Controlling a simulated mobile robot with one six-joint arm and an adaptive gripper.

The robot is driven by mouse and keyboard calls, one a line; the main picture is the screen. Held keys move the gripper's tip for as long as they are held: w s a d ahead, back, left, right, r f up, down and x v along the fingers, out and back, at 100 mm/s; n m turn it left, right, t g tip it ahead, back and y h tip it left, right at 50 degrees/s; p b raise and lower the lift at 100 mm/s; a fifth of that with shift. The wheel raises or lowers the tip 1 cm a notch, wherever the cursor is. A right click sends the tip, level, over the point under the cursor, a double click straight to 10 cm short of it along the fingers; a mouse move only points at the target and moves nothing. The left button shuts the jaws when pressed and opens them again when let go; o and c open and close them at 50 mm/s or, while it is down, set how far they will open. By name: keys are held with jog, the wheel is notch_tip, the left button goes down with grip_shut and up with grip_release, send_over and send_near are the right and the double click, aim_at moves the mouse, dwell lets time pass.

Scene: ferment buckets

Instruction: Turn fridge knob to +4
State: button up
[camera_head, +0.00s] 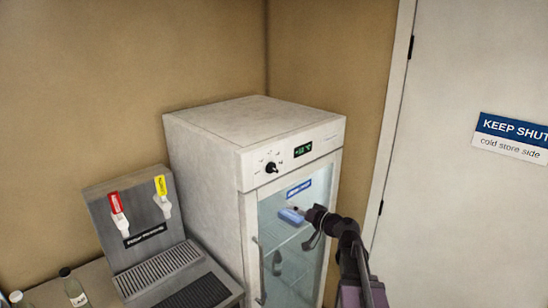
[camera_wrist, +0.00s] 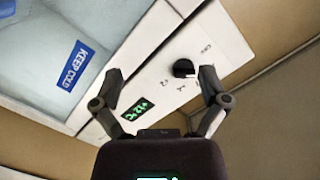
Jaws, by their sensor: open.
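The white fridge (camera_head: 205,150) stands in the corner with its glass door shut. Its black knob (camera_head: 271,168) is on the front panel, left of the green-lit display (camera_head: 302,149). My gripper (camera_head: 308,214) is in front of the glass door, below and right of the knob. In the wrist view my gripper (camera_wrist: 160,74) is open and empty, and the knob (camera_wrist: 183,68) shows near the right fingertip, apparently not held. Small dial marks surround the knob; its exact setting is unclear. The display (camera_wrist: 134,109) seems to read +12 °C.
A tap unit (camera_head: 140,225) with red and yellow tags stands left of the fridge, beside bottles (camera_head: 74,288). A door with a KEEP SHUT sign (camera_head: 512,135) is at right. The fridge door handle (camera_head: 261,270) is on its left edge.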

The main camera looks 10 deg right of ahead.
jog(key=m+t+p, duration=0.1)
jog(key=t+p, duration=0.1)
jog(key=p, duration=0.4)
send_near(276, 170)
jog(key=v, duration=0.3)
jog(key=shift+a+r, duration=0.1)
jog(key=shift+r, duration=0.2)
jog(key=shift+w+a, duration=0.1)
jog(key=x, duration=1.3)
jog(key=shift+w+f, duration=0.25)
jog(key=shift+f, duration=0.05)
jog(key=c, duration=1.2)
